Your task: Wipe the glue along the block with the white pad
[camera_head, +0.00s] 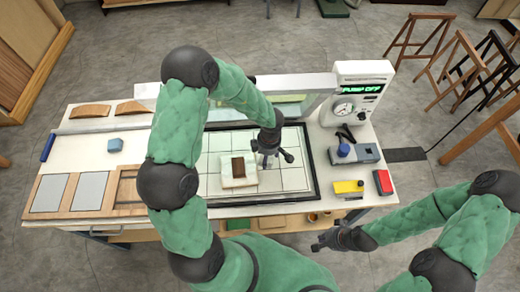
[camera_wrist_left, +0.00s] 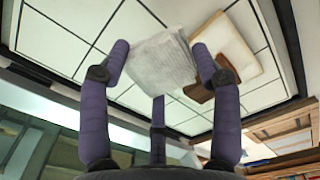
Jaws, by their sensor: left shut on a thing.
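My left gripper (camera_head: 270,157) hangs over the gridded mat, right of a cream slab. In the left wrist view its fingers (camera_wrist_left: 160,75) are around a white, cloth-like pad (camera_wrist_left: 160,56) and shut on it. The pad cannot be made out clearly in the head view. The cream slab (camera_head: 225,181) lies on the mat with a dark brown block (camera_head: 238,167) on it. In the left wrist view the slab (camera_wrist_left: 230,45) and the brown block (camera_wrist_left: 198,93) show beside the pad, partly behind a finger. I cannot make out glue. My right gripper (camera_head: 322,240) is empty and open off the table's front edge.
The mat's dark frame (camera_head: 316,190) borders the work area. A pump unit (camera_head: 358,90), a grey-blue device (camera_head: 354,153), a yellow piece (camera_head: 348,187) and a red piece (camera_head: 383,182) stand at right.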

